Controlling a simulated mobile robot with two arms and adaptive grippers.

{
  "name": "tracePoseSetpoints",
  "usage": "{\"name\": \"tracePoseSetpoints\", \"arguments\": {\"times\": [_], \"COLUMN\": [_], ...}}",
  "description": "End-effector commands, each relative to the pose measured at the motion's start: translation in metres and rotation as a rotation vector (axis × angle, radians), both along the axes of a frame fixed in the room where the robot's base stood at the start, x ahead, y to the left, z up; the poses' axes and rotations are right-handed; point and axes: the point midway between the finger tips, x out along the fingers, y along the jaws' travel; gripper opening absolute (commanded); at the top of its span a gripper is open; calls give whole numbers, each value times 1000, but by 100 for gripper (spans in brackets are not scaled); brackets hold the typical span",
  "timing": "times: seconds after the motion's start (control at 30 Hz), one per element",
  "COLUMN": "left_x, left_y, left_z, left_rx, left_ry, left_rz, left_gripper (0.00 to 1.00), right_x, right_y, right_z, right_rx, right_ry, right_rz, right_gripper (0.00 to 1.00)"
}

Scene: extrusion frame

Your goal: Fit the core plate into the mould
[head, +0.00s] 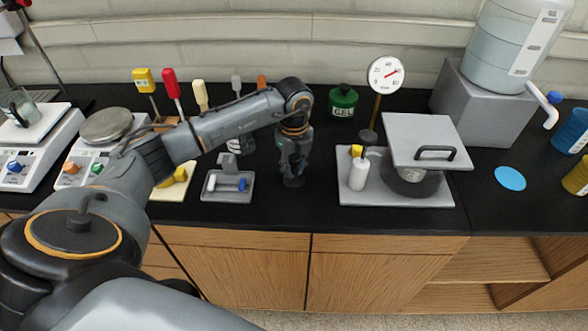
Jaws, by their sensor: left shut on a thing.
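My left gripper (292,172) points straight down over the black bench, left of the press-like stand. It is shut on a small dark thing at its fingertips, low against the bench. The fingers and the dark bench hide most of it, so I cannot tell whether it is the core plate. I cannot pick out the mould with certainty. A grey square plate with a black handle (420,138) sits above a dark round part on a grey base (345,193), right of the gripper. My right gripper is not in view.
A grey tray (207,193) with a white-and-blue piece lies left of the gripper. A green jar (343,101) and a dial gauge (386,74) stand behind. A white bottle (358,174) stands on the grey base. A blue disc (510,178) lies at right, with clear bench around it.

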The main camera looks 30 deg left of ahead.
Motion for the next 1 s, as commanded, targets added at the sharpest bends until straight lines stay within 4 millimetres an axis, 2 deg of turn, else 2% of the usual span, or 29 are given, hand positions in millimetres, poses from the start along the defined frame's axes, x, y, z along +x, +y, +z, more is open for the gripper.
{"name": "tracePoseSetpoints", "arguments": {"times": [0.17, 0.27, 0.37, 0.57, 0.8, 1.0], "left_x": [1, 1, -12, -49, -97, -117], "left_y": [0, 0, -7, -27, -52, -64], "left_z": [13, 28, 44, 89, 116, 126], "left_rx": [0, 1, 1, 2, 4, 2], "left_ry": [-3, -4, -6, -7, -5, -2], "left_rz": [0, -1, -5, -7, -4, -1], "left_gripper": [0, 0, 0, 0, 0, 0], "right_x": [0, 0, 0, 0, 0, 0], "right_y": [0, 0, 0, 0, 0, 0], "right_z": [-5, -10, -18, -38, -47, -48], "right_rx": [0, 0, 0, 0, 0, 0], "right_ry": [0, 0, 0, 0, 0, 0], "right_rz": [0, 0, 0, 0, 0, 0], "right_gripper": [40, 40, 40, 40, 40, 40]}}
